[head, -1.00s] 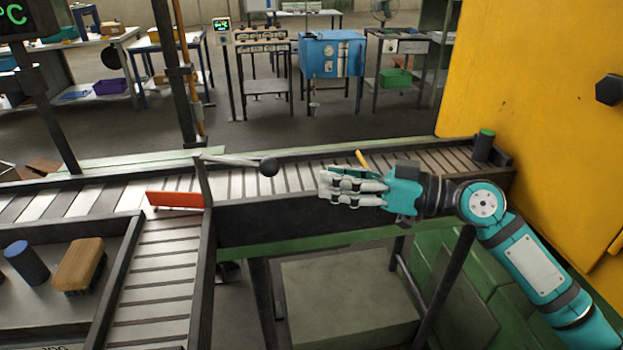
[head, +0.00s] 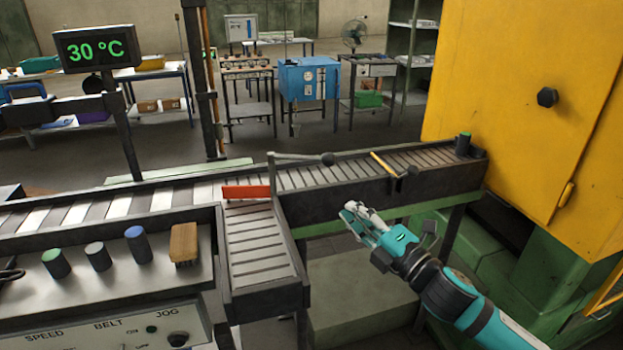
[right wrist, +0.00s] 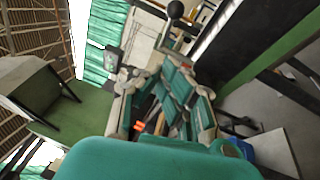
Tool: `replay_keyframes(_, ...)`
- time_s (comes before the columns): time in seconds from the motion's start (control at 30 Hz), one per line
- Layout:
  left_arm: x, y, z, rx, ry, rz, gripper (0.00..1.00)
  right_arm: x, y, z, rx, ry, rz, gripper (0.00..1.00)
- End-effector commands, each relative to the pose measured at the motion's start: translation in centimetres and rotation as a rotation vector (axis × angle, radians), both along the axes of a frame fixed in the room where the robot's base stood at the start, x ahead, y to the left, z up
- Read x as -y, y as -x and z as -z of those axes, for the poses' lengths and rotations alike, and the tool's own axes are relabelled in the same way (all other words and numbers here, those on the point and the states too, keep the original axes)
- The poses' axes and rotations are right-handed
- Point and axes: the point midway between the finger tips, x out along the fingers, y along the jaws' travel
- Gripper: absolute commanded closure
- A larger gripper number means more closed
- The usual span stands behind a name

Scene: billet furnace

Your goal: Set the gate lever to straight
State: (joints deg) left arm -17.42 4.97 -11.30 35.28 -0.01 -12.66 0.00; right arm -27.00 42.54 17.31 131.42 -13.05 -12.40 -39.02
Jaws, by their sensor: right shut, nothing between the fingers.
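The gate lever (head: 300,156) is a grey rod with a black ball knob (head: 328,159) on top of a post beside the roller conveyor. It points right, roughly along the main line. The orange-red gate plate (head: 247,192) lies across the mouth of the side branch. My right gripper (head: 353,216) is shut and empty in front of the conveyor's near wall, lower and right of the knob, apart from it. In the right wrist view a black knob (right wrist: 175,9) shows beyond my fingers (right wrist: 165,85). My left gripper is out of view.
The side roller branch (head: 258,245) runs toward me. A control panel (head: 110,335) with knobs, coloured cylinders and a brush stands at lower left. A yellow furnace cabinet (head: 520,110) closes off the right. A yellow-orange bar (head: 382,163) stands over the main rollers.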

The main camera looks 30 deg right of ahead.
Motion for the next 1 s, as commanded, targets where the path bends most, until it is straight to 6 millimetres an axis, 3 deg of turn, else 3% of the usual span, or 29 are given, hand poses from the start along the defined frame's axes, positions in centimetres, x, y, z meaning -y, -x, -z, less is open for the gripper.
replay_keyframes(0.17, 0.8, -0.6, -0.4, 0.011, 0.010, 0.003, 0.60, -0.1, -1.0, -0.3, 0.007, 0.016, 0.002, 1.00)
replay_keyframes(0.37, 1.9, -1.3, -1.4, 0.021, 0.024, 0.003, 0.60, -0.4, -4.1, -1.0, 0.009, 0.014, 0.002, 1.00)
replay_keyframes(0.7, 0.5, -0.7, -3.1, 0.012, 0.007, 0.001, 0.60, -1.1, -10.0, -1.8, 0.007, 0.013, 0.003, 1.00)
replay_keyframes(1.0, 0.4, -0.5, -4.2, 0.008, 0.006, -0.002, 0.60, 1.2, -12.6, -2.2, 0.004, 0.015, 0.002, 1.00)
